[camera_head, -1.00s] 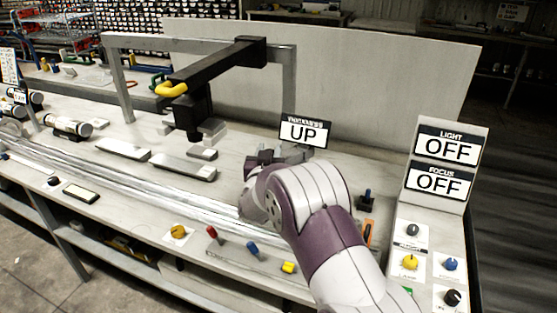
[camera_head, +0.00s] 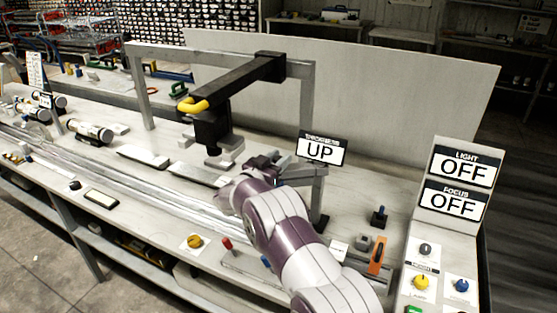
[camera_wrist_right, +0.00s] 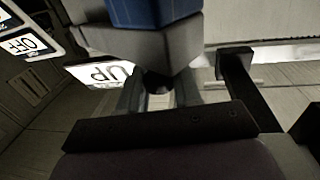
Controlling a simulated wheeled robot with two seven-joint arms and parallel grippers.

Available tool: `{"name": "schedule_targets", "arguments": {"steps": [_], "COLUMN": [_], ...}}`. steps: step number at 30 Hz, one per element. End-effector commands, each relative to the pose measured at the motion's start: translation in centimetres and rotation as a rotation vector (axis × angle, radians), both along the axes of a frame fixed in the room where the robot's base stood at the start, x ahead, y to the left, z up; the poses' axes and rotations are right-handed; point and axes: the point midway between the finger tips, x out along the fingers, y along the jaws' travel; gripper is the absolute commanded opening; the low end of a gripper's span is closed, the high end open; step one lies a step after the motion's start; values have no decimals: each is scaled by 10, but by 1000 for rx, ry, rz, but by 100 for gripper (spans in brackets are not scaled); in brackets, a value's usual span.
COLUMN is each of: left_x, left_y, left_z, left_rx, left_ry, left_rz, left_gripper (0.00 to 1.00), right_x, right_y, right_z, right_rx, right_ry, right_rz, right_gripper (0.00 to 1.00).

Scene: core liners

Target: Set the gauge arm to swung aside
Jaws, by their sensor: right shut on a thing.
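The grey gauge arm (camera_head: 303,171) stands on a post under a sign (camera_head: 320,150) reading UP. My right gripper (camera_head: 262,162) is at the left end of this arm, partly hidden by my own wrist. In the right wrist view its two fingers (camera_wrist_right: 159,93) are shut on a small dark round part (camera_wrist_right: 157,82), which I take to be the gauge arm's knob. A grey block with a blue part (camera_wrist_right: 145,12) fills the top of that view. My left gripper is not in view.
A black overhead arm (camera_head: 230,80) with a yellow handle (camera_head: 193,105) hangs left of my right gripper. A panel (camera_head: 455,190) reading OFF twice stands at the right.

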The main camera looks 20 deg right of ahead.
Motion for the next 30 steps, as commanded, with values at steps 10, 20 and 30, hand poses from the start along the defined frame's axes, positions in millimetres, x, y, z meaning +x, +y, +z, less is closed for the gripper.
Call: {"name": "schedule_targets", "arguments": {"steps": [10,20,30], "left_x": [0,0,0], "left_y": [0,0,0], "left_z": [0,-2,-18], "left_rx": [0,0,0], "left_ry": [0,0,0], "left_rz": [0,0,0], "left_gripper": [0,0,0], "right_x": [0,-4,-50], "right_y": [-1,7,80], "right_z": [4,2,1], "right_rx": [-3,-2,-2], "right_ry": [-8,-5,-6], "right_rz": [-1,2,4], "right_gripper": [54,54,54]}}
